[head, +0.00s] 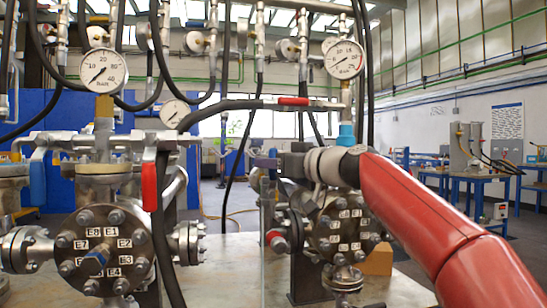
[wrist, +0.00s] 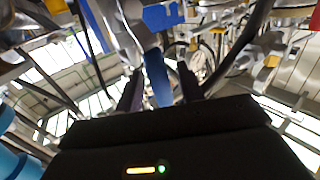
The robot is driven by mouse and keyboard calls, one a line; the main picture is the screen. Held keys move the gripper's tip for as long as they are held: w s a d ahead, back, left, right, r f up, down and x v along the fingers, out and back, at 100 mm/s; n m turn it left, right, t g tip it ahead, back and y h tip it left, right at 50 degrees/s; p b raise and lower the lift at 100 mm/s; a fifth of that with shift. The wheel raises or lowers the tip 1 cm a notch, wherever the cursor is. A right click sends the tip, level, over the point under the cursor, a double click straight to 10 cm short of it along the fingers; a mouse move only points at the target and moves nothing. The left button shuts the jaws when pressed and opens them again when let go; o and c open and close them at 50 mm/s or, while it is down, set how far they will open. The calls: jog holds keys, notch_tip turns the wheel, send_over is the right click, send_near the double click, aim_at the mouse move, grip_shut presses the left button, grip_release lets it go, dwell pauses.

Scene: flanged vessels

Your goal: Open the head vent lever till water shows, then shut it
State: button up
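Two flanged steel vessels stand on the bench: a left one (head: 104,246) with E-numbered bolts and a right one (head: 338,230). My red arm reaches in from the lower right, and my gripper (head: 268,163) is at the top of the right vessel. In the wrist view, my gripper's dark fingers (wrist: 158,88) stand apart, on either side of a blue lever (wrist: 156,76), with gaps visible beside it. Red-handled levers show on the upper pipe (head: 293,101) and on the left vessel (head: 149,187). Which lever is the head vent is not clear. No water shows.
Pressure gauges (head: 103,69) (head: 344,59) stand above the vessels. Black hoses (head: 200,112) hang around and between them. A clear upright panel (head: 265,225) stands between the vessels. A blue-handled lever (head: 38,183) is at far left. Blue workbenches (head: 470,176) are at the back right.

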jog(key=shift+c, duration=0.5)
grip_shut()
jog(key=shift+a, duration=0.1)
